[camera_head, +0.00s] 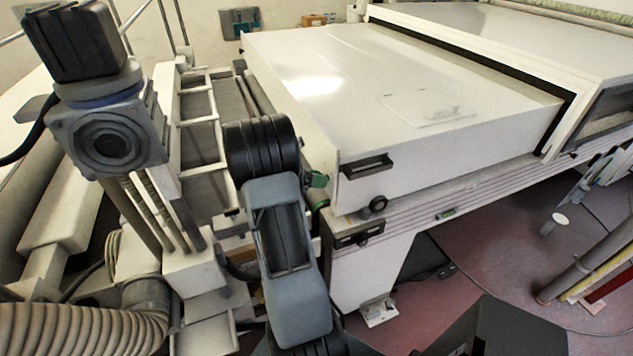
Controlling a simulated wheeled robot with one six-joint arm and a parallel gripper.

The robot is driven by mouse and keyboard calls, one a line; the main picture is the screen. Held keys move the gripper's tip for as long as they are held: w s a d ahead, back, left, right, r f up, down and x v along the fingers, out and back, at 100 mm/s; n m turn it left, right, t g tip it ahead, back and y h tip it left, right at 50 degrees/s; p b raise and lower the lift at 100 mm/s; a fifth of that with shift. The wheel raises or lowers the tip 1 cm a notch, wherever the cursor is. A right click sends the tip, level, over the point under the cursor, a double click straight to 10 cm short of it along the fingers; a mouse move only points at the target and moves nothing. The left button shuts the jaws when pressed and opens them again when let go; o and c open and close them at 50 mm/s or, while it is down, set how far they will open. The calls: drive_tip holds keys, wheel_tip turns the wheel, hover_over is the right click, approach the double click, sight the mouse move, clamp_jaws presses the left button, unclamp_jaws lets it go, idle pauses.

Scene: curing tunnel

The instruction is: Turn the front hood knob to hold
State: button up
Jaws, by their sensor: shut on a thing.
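A large white hood (400,85) covers the machine's near end. On its front face are a black recessed handle (366,166) and, lower down, a small round black knob (378,205). I cannot read any hold mark or setting by the knob. No gripper shows touching this knob. My grey and black arm stands left of the hood's front corner. My gripper cannot be made out; my arm probably hides it. Small green parts (318,180) show between my arm and the hood corner, too small to identify.
A dark fitting (358,233) sits on the frame below the hood. A pale ribbed hose (85,325) and a post with a dark motor-like head (108,135) crowd the left. A pole (585,265) stands at right. Reddish floor (480,265) is partly open.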

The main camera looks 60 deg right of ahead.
drive_tip(key=shift+m+t, duration=0.3)
drive_tip(key=shift+m, duration=0.1)
idle(0.3)
drive_tip(key=o, duration=0.9)
drive_tip(key=shift+f+b+v, duration=0.2)
drive_tip(key=shift+b+v, duration=1.05)
drive_tip(key=shift+v, duration=5.7)
